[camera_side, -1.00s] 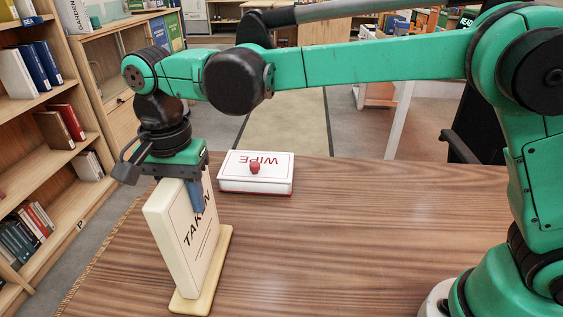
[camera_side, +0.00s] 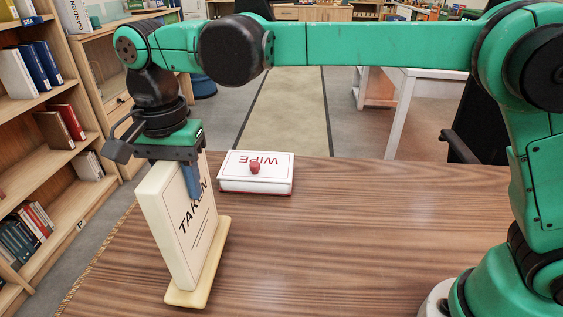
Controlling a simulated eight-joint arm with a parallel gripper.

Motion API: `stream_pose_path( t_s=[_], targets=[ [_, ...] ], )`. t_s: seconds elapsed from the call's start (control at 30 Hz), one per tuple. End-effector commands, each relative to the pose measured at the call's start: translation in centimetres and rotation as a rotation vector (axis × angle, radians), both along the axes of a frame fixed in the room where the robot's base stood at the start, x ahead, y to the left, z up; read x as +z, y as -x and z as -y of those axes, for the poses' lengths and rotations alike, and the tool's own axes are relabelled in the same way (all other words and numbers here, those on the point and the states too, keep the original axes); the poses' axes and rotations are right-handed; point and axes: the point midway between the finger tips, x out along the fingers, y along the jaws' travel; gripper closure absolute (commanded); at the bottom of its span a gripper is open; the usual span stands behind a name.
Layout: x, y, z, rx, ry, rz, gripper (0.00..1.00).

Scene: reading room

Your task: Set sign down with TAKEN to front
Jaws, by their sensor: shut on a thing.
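The cream sign (camera_side: 185,235) is upright on its yellowish foot at the table's left part. Its face with the black word TAKEN and thin lines is turned towards the right of the picture and partly towards the camera. My gripper (camera_side: 186,178) is shut on the sign's upper part from above. One blue finger lies over the TAKEN face and covers part of it; the other finger is hidden behind the sign. The foot looks close to the table top; I cannot tell whether it touches.
The table's left edge is close to the sign. The table's middle is clear. Bookshelves (camera_side: 50,130) stand at left.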

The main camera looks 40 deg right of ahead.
Motion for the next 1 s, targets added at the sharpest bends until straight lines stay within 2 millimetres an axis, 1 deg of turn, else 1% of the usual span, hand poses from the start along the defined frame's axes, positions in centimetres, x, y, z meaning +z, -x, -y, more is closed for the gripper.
stream_pose_path(
  t_s=[0.1,0.2,0.3,0.4,0.5,0.57,0.67,1.0],
  targets=[
    [2.3,0.0,0.0,0.0,0.0,0.0,1.0],
    [4.2,0.0,0.0,0.0,0.0,0.0,1.0],
    [5.6,0.0,0.0,0.0,0.0,0.0,1.0],
    [6.6,0.0,0.0,0.0,0.0,0.0,1.0],
    [7.1,0.0,0.0,0.014,0.001,-0.001,1.0],
    [7.0,-0.1,0.0,0.043,0.001,-0.001,1.0],
    [6.3,-0.2,-0.1,0.134,0.001,-0.001,1.0],
    [1.8,-0.2,-0.1,0.635,0.001,0.0,1.0]
  ],
)
